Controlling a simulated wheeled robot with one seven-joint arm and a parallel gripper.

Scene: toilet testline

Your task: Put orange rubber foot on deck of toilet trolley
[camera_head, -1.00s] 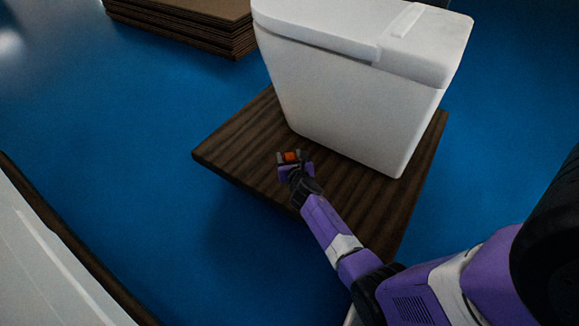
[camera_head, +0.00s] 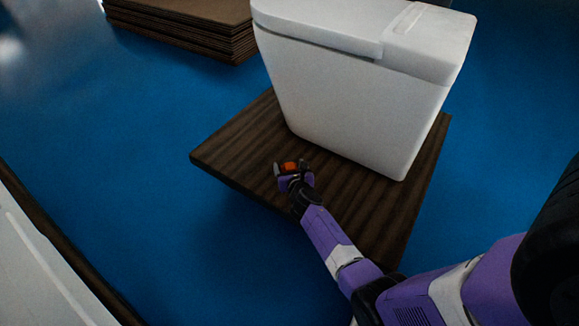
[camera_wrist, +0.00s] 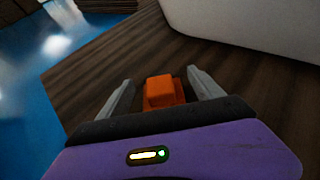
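The orange rubber foot (camera_wrist: 160,92) is a small block between the two grey fingers of my gripper (camera_wrist: 163,95) in the wrist view. Wood shows in the gaps on both sides of it, so the fingers stand open and apart from it. In the head view, the foot (camera_head: 290,167) and my gripper (camera_head: 290,170) are over the near left part of the dark wooden trolley deck (camera_head: 235,150). The foot appears to rest on the deck, though its underside is hidden. The white toilet (camera_head: 350,100) stands on the deck behind.
The toilet's side wall (camera_wrist: 250,25) is close beyond the fingers on the right. A stack of brown boards (camera_head: 185,25) lies at the back left. A white object with a dark edge (camera_head: 40,270) is at the lower left. Blue floor surrounds the deck.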

